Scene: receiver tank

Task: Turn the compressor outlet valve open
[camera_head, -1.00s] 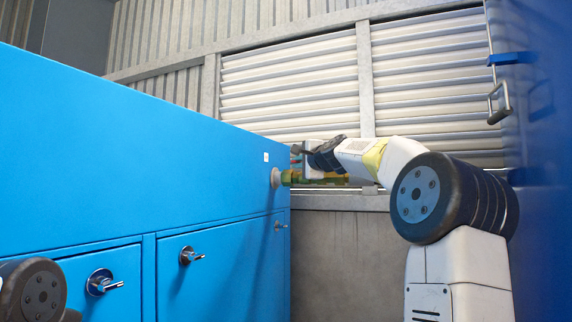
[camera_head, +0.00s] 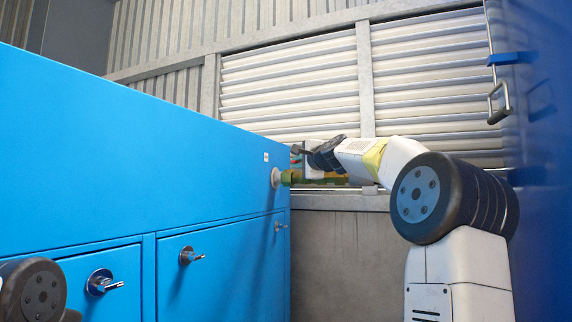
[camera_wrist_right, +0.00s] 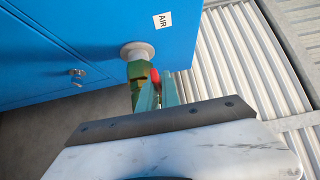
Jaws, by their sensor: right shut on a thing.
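The compressor outlet valve is a green-brass fitting (camera_head: 288,177) that sticks out of a pale round collar on the end of the blue cabinet. In the right wrist view the valve body (camera_wrist_right: 139,70) shows below the AIR label, with its red handle (camera_wrist_right: 155,76) beside it. My right gripper (camera_wrist_right: 158,92) is shut on the red handle, its greenish fingers on either side. The handle's far part is hidden by the fingers and the gripper body. In the head view my right gripper (camera_head: 298,163) is small and partly hidden at the valve. My left gripper is out of view.
The blue cabinet (camera_head: 110,150) fills the left, with silver latches on its doors. A louvred wall (camera_head: 290,95) stands behind the valve. A dark blue panel with a handle (camera_head: 499,103) stands close on the right of my right arm.

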